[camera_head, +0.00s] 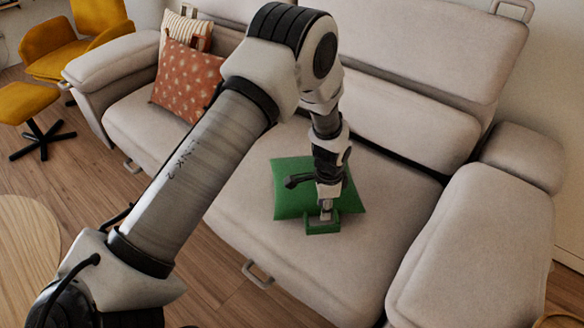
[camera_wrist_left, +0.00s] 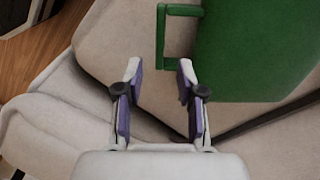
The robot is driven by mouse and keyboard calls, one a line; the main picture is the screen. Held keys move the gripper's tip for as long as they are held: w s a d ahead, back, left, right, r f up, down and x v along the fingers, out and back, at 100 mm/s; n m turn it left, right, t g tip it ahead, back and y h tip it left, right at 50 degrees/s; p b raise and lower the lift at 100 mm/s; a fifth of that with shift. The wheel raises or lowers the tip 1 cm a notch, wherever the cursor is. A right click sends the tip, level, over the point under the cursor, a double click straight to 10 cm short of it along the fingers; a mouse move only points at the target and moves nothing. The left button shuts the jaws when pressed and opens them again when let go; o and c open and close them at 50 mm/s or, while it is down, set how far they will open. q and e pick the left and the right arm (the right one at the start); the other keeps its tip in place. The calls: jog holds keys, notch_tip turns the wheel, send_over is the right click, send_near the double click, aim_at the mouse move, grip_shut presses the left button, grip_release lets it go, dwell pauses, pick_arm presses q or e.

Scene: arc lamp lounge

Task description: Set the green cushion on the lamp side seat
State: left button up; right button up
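The green cushion (camera_head: 291,196) lies on the sofa's right-hand seat (camera_head: 390,215). A green loop handle (camera_head: 322,229) sticks out from its near edge. My left gripper (camera_head: 326,207) is above that edge, close to the handle, and its wrist hides part of the cushion. In the left wrist view my left gripper (camera_wrist_left: 158,76) is open with nothing between its fingers. The handle (camera_wrist_left: 161,40) and the cushion (camera_wrist_left: 255,50) lie beyond the fingertips there. The sofa's left-hand seat (camera_head: 140,120) is partly hidden by my arm. No lamp shows. My right gripper is not in view.
An orange patterned cushion (camera_head: 188,82) and a striped cushion (camera_head: 187,30) lean at the sofa's left end. A padded armrest (camera_head: 480,245) bounds the right end. A yellow chair (camera_head: 70,45) and footstool (camera_head: 25,103) stand at left, with a round wooden table (camera_head: 22,235) nearer.

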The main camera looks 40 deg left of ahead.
pick_arm(q)
jog(key=s+f+n, duration=0.1)
jog(key=s+f, duration=0.2)
jog(key=s, duration=0.1)
jog(key=s+f+n, duration=0.1)
jog(key=s+f, duration=0.2)
jog(key=s, duration=0.1)
jog(key=s+f+n, duration=0.1)
jog(key=s+f, duration=0.1)
jog(key=s, duration=0.2)
jog(key=shift+s+f+n, duration=0.25)
jog(key=shift+f+n, duration=0.15)
jog(key=s+f+n, duration=0.1)
jog(key=s+n, duration=0.5)
jog(key=s, duration=1.1)
jog(key=shift+s+f+n, duration=0.15)
jog(key=shift+f+n, duration=0.1)
jog(key=shift+n, duration=0.05)
notch_tip(320, 180, up, 14)
jog(key=p, duration=1.3)
jog(key=shift+p, duration=0.35)
jog(key=shift+f, duration=0.15)
